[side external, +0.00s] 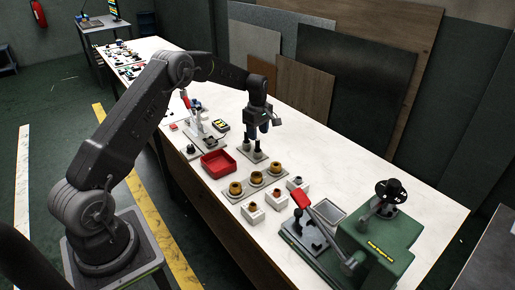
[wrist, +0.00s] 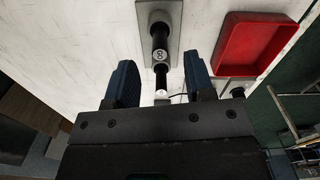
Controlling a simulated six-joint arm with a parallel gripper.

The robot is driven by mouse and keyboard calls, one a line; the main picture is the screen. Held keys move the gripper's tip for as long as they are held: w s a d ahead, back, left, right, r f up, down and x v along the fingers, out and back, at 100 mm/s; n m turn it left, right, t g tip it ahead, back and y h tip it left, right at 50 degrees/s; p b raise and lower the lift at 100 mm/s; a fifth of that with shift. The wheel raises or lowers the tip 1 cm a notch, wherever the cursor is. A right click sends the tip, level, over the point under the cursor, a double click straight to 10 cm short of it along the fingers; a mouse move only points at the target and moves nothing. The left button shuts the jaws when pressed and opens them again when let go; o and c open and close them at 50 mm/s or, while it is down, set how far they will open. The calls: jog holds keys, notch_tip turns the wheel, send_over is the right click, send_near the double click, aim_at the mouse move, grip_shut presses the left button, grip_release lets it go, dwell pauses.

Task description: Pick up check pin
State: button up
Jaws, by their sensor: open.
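Dark pin-like pieces stand on a small grey plate below my gripper in the side view; the one nearest it, which looks like the check pin (side external: 257,146), is upright. In the wrist view a black pin shape (wrist: 160,40) with a pale round marking lies along the grey plate (wrist: 174,68) and runs down between the fingers. I cannot tell there whether it is one pin or two in line. My gripper (side external: 262,132) points down, open, with its blue fingers (wrist: 160,85) on either side of the lower part of that shape. Contact is not visible.
A red tray (side external: 218,163) sits close by; it also shows in the wrist view (wrist: 252,50). Brass-coloured parts (side external: 255,178) on a plate, white blocks (side external: 253,213), a red-handled lever device (side external: 303,200) and a green machine (side external: 380,245) stand nearer the camera. Boards lean behind the bench.

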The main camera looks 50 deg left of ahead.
aim_at(257, 149)
notch_tip(257, 149, down, 5)
jog(key=shift+a, duration=0.1)
grip_shut()
dwell(0.5)
